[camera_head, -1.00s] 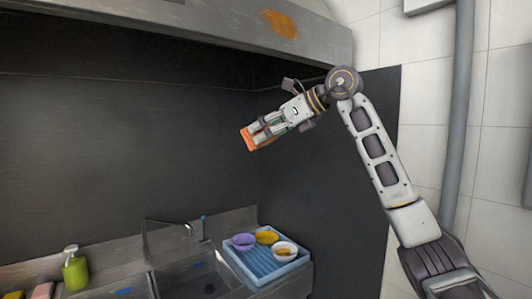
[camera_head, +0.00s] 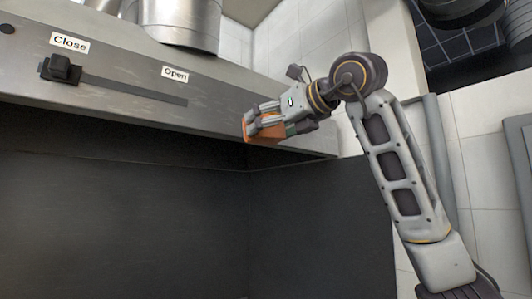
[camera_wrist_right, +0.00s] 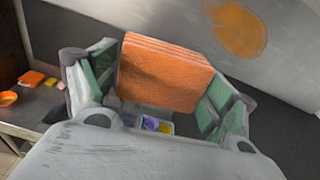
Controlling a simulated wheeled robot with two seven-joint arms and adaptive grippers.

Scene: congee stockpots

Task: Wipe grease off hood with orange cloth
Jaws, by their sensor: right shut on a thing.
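The steel hood (camera_head: 225,108) runs along the top of the wall in the head view. In the right wrist view the hood (camera_wrist_right: 165,22) carries an orange-brown grease patch (camera_wrist_right: 238,28) at upper right. The patch does not show in the head view now. My right gripper (camera_head: 262,126) is shut on the folded orange cloth (camera_head: 248,128), in front of the hood's right end near its lower edge. In the right wrist view the cloth (camera_wrist_right: 165,72) sits between the green-padded fingers, left of the grease; contact with the hood cannot be told. My left gripper is out of view.
A black slider knob (camera_head: 61,69) sits at the "Close" end of its track on the hood. A metal duct (camera_head: 180,20) rises above.

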